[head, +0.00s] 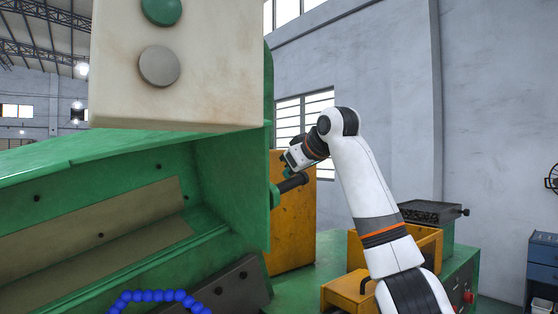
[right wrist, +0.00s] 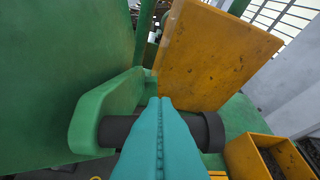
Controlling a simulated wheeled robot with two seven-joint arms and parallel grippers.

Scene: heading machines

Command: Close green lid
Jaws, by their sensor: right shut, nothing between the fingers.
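The green lid (head: 228,190) is a large green cover at the left of the head view, with its hollow inner side showing, so it looks open. A black cylindrical handle (head: 293,183) sticks out to the right from a green bracket on its side edge. In the right wrist view the handle (right wrist: 207,132) and the rounded green bracket (right wrist: 98,112) show close up. My right gripper (head: 291,165) is at the handle. Its teal fingers (right wrist: 160,102) are shut together with nothing between them, and cover the handle's middle. I cannot tell whether they touch it. My left gripper is out of view.
A beige box (head: 180,85) with a green and a grey button hangs in front of the lid. A yellow panel (head: 293,235) stands behind the handle. Yellow boxes (head: 349,294) and a black-topped tray (head: 432,210) sit on the green machine to the right. A blue segmented hose (head: 160,296) is below.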

